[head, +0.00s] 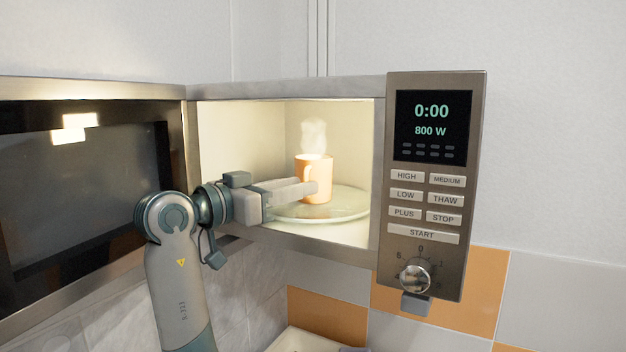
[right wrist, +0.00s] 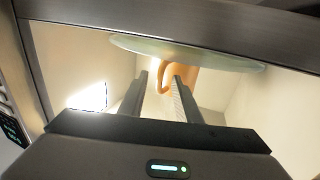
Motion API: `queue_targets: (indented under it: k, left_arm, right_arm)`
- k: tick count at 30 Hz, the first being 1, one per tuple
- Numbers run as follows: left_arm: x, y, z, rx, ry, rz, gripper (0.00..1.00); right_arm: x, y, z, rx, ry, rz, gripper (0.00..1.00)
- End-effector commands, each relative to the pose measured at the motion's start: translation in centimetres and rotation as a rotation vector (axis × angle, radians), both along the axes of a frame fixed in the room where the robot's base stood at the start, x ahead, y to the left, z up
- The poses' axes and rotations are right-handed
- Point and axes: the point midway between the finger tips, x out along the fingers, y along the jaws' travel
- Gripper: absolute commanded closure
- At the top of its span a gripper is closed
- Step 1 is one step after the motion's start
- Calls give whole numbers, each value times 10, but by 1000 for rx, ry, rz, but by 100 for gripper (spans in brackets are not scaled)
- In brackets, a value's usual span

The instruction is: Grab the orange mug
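The orange mug (head: 319,168) stands upright on the glass turntable (head: 350,207) inside the open microwave, with steam above it. Its handle side faces my right gripper (head: 309,187), which reaches in from the left with its fingertips at the mug. In the right wrist view the mug (right wrist: 183,64) shows beyond the fingertips, below the turntable edge in the picture. My right gripper (right wrist: 160,84) is open there. The handle shows in the gap between the fingertips, and I cannot tell how deep it sits between them. My left gripper is not in view.
The microwave door (head: 75,190) is swung open to the left, beside my right arm. The microwave's control panel (head: 430,190) reads 0:00 and 800 W. The cavity walls leave limited room around the turntable. Below are orange and white wall tiles (head: 470,290).

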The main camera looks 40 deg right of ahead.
Motion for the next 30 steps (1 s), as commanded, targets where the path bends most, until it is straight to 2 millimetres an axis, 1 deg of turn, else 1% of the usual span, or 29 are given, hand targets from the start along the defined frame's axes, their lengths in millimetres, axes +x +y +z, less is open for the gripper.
queue_targets:
  k: [4, 5, 6, 8, 30]
  left_arm:
    - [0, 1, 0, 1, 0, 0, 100]
    - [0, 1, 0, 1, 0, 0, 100]
    - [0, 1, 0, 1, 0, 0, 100]
    - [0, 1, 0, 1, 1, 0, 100]
    - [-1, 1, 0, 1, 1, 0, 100]
  right_arm:
    - [0, 0, 0, 0, 0, 0, 70]
    - [0, 0, 0, 0, 0, 0, 77]
    - [0, 0, 0, 0, 0, 0, 86]
    - [0, 0, 0, 0, 0, 0, 100]
    - [0, 0, 0, -1, 0, 1, 100]
